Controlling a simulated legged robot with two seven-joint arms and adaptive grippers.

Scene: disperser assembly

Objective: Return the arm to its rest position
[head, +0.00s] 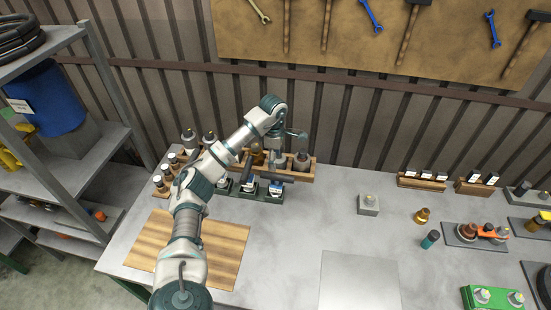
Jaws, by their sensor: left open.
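My left arm reaches up from the bottom of the head view over the left part of the table. Its left gripper (265,166) hangs at the wooden rack (307,173) near the back wall, open, pointing down. The gripper's dark fingers overlap the rack and the dark tray in front of it, so I cannot tell whether they touch anything. No held object shows. My right gripper is not in view.
A wooden board (226,253) lies under my arm on the grey table (290,230). A small grey block (368,205) stands right of the rack. A brass part (422,215) and a teal-capped bottle (430,239) are further right. A shelf (95,153) stands left.

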